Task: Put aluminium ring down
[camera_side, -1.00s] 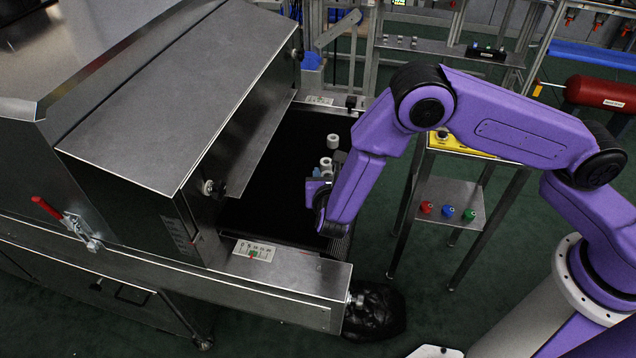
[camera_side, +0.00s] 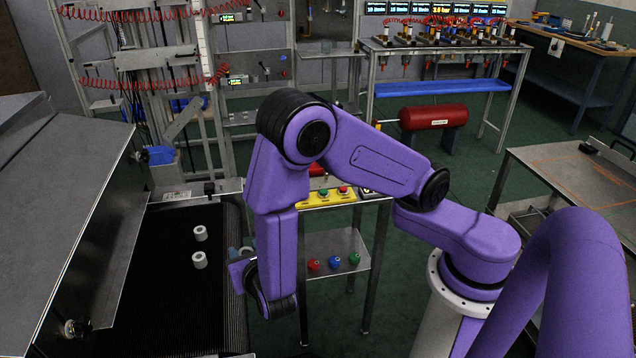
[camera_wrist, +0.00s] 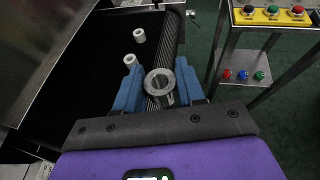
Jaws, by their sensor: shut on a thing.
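The aluminium ring (camera_wrist: 159,84) is a grey metal ring with a round hole, seen from above in the wrist view. My gripper (camera_wrist: 157,92) is shut on it, with one blue finger on each side. The ring is in front of the black ribbed belt, near the belt's edge; its height above the belt is unclear. In the side view my gripper (camera_side: 240,266) is at the belt's right edge and mostly hidden by my purple arm, so the ring is hard to make out there.
Two pale rings (camera_side: 200,233) (camera_side: 199,260) stand on the black belt (camera_side: 170,290), left of my gripper. The metal dryer hood (camera_side: 60,210) stands at the left. A stand with a yellow button box (camera_side: 328,197) is at the right. Bare belt lies around the pale rings.

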